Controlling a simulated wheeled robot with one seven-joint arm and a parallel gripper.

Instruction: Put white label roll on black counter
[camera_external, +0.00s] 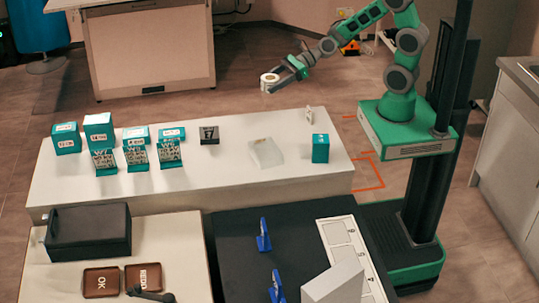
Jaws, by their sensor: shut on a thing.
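The white label roll (269,78) is held in my gripper (277,80), whose fingers are shut on it. It is in the air above the back edge of the white table, with the floor behind it. The black counter (235,262) is the dark surface at the bottom middle, in front of the white table and well away from my gripper. Part of the roll is hidden by the fingers.
On the white table (215,170) stand several teal boxes (98,130), a black block (209,134), a clear block (265,153) and a teal box (320,148). Blue clamps (263,235), a white panel (352,250) and a white box (335,284) occupy the black counter's middle and right.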

